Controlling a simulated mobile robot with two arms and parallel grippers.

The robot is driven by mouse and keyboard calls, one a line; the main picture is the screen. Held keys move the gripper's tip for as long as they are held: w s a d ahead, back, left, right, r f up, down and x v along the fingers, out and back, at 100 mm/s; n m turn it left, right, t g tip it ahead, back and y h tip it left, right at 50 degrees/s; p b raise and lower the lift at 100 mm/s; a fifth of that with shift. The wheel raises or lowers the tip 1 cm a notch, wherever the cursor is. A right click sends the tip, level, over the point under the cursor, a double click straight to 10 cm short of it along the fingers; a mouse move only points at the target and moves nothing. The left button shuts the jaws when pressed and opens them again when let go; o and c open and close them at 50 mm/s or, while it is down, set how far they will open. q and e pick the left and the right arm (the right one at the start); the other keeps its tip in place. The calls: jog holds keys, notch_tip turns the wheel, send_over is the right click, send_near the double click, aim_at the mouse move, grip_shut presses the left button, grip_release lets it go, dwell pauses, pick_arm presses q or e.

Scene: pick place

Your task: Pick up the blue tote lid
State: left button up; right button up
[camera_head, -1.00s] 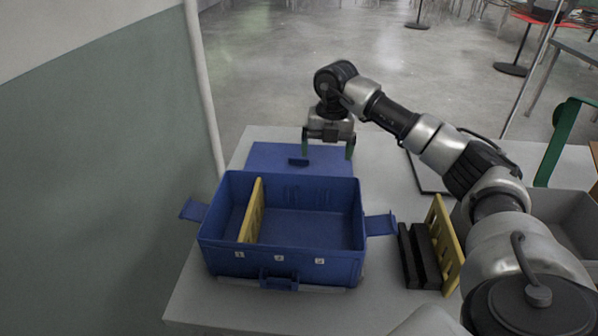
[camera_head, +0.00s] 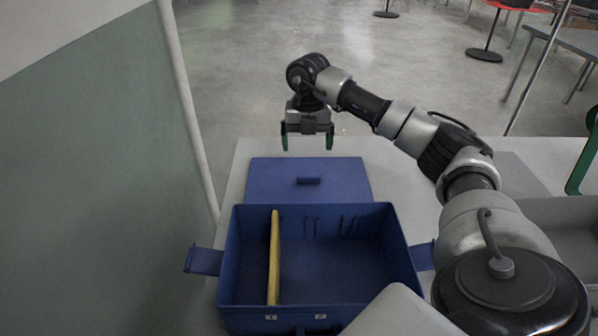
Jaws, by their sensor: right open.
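The blue tote lid (camera_head: 270,180) lies on the table behind the tote, with a small dark blue handle (camera_head: 308,181) near its middle. The blue tote (camera_head: 400,250) stands open in front of it, and a yellow divider (camera_head: 274,258) stands upright inside, left of centre. My right gripper (camera_head: 307,143) is open and empty. Its green-tipped fingers point down above the far edge of the lid, beyond the handle, and look apart from the lid. My left gripper is not in view.
The grey table (camera_head: 410,185) has bare room right of the lid. A grey bin (camera_head: 570,225) is at the right, partly behind my right arm. A wall with a pale pipe (camera_head: 185,105) runs close along the left. A green frame (camera_head: 586,155) stands at the right edge.

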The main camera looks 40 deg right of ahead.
aim_at(308, 176)
jog(key=f, duration=0.1)
jog(key=s+f, duration=0.1)
jog(key=f, duration=0.1)
jog(key=shift+f, duration=0.3)
jog(key=shift+w+f, duration=0.1)
jog(key=shift+f, duration=0.6)
jog(key=f, duration=0.3)
jog(key=shift+s+a+f, duration=0.15)
jog(key=shift+s+f, duration=0.1)
jog(key=shift+f+b, duration=0.3)
jog(key=shift+f, duration=0.15)
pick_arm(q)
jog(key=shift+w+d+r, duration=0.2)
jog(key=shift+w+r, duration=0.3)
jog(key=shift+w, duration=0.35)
pick_arm(e)
jog(key=shift+r, duration=0.1)
jog(key=c, duration=1.1)
